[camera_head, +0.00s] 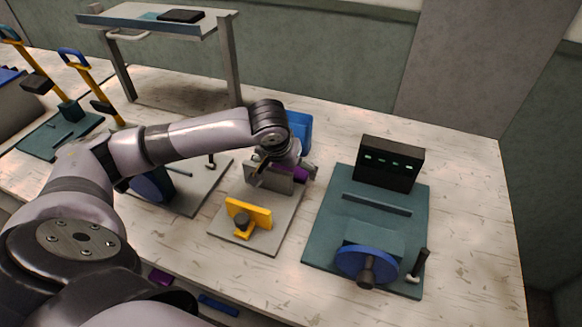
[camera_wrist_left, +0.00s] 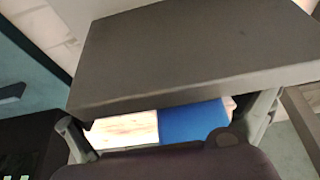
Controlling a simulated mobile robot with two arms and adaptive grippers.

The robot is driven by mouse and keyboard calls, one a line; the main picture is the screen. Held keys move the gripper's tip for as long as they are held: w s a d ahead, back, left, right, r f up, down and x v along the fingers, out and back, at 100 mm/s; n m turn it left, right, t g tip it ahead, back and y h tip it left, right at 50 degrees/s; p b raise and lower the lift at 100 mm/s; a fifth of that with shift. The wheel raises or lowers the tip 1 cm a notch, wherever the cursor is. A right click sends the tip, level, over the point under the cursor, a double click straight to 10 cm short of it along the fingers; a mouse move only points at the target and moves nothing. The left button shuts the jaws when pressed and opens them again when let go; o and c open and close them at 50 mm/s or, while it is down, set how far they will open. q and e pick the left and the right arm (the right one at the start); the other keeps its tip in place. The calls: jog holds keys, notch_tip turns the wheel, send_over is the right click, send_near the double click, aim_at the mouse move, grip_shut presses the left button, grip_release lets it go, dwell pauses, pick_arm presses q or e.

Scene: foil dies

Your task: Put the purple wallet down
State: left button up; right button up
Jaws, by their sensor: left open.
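My left gripper (camera_head: 284,173) is open above the back of a grey baseplate (camera_head: 277,236) in the middle of the table. A purple piece (camera_head: 299,173), likely the wallet, shows at the gripper on the grey block there, mostly hidden by the gripper. I cannot tell whether the fingers touch it. Another flat purple item (camera_head: 160,277) lies at the lower front, partly behind my arm. In the left wrist view the open fingers (camera_wrist_left: 168,130) stand apart, with a wide dark grey slab (camera_wrist_left: 190,50) across the view. My right gripper is not in view.
A blue upright part (camera_head: 299,131) stands behind the gripper. A yellow clamp piece (camera_head: 249,217) is on the baseplate's front. Right is a teal press (camera_head: 325,223) with a black box (camera_head: 390,163). A raised shelf (camera_head: 130,20) is back left. The table's right side (camera_head: 470,220) is clear.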

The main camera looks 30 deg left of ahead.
pick_arm(q)
jog(key=shift+w+f, duration=0.1)
jog(key=shift+f, duration=0.1)
jog(key=shift+r, duration=0.1)
jog(key=c, duration=1.6)
